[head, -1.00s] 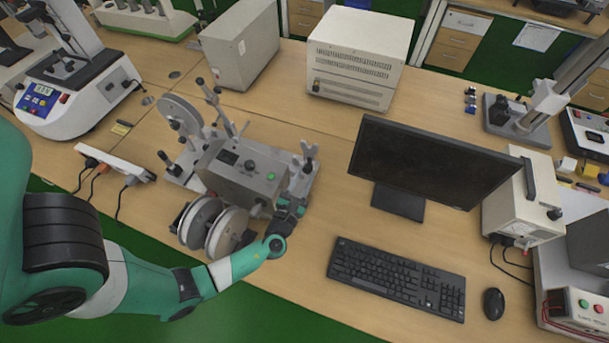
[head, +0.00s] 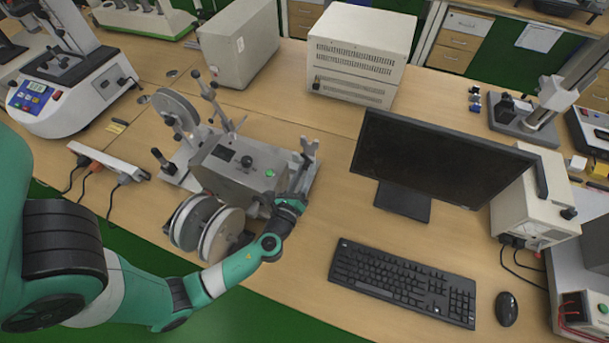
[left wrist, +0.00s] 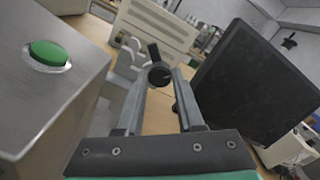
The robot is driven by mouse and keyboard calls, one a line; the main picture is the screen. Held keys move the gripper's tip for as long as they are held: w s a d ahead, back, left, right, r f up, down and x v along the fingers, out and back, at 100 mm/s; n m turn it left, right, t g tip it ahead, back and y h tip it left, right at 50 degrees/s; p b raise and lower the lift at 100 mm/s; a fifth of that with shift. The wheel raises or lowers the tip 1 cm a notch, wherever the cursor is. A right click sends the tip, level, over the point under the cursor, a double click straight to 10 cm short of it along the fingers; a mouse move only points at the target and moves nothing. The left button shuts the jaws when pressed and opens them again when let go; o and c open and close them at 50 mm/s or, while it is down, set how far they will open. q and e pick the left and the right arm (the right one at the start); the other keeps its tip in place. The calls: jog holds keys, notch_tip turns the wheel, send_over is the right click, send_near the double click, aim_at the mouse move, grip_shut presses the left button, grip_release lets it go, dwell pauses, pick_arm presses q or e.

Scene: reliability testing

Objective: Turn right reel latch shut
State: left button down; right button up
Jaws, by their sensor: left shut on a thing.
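The grey reel machine (head: 235,172) stands on the wooden bench with a green button on top. Reels (head: 205,228) sit on its near side, and another reel (head: 178,112) stands at its far left. A grey forked latch piece (head: 309,147) rises at the machine's right end. My left gripper (head: 301,178) reaches in there. In the left wrist view its fingers (left wrist: 160,82) are closed on a small black latch knob (left wrist: 158,74), with the green button (left wrist: 48,54) to the left. The fingers partly hide the latch. My right gripper is not in view.
A monitor (head: 437,160) stands close to the right of the latch. A keyboard (head: 400,283) and mouse (head: 507,309) lie in front of it. A power strip (head: 108,162) with cables lies left of the machine. Bare bench lies between latch and keyboard.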

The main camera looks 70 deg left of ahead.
pick_arm(q)
jog(key=n+b, duration=0.1)
jog(key=n, duration=0.1)
jog(key=n+b, duration=0.2)
jog(key=n, duration=0.1)
jog(key=shift+f+n, duration=0.2)
jog(key=shift+n, duration=0.1)
jog(key=shift+r+n+b, duration=0.1)
jog(key=shift+n+b, duration=0.8)
jog(key=shift+n, duration=0.7)
jog(key=c, duration=0.5)
grip_release()
jog(key=shift+r, duration=0.1)
